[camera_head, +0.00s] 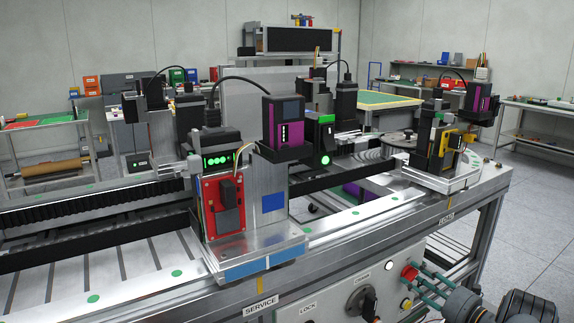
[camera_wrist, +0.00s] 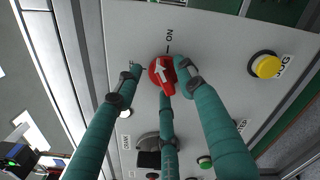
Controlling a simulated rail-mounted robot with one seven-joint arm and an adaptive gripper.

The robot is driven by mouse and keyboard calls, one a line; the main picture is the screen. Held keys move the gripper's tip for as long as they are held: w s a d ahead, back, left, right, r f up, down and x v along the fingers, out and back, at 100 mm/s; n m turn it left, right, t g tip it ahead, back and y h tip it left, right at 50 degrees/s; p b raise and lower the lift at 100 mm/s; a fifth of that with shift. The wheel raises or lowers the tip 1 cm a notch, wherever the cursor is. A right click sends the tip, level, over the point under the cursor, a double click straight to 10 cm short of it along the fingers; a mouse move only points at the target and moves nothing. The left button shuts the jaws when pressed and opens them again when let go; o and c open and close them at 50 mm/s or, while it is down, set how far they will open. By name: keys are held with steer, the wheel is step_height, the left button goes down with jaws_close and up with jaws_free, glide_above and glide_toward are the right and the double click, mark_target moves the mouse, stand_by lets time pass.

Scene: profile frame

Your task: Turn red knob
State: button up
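The red knob (camera_wrist: 160,72) sits on the grey control panel in the wrist view, with a white arrow on its face pointing up and slightly left. An ON label (camera_wrist: 169,36) with a short mark is just above it. My gripper (camera_wrist: 161,72) has three teal fingers around the knob: one to its left, one at its right edge, one below. A small gap shows left of the knob; contact on the right and below is unclear. In the head view the red knob (camera_head: 409,272) is partly visible at the fingertips of my gripper (camera_head: 414,279).
A yellow button (camera_wrist: 267,65) is to the right on the panel. The steel workbench edge (camera_head: 400,222) overhangs above the panel.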

steer(key=shift+n, duration=0.3)
steer(key=shift+d, duration=0.1)
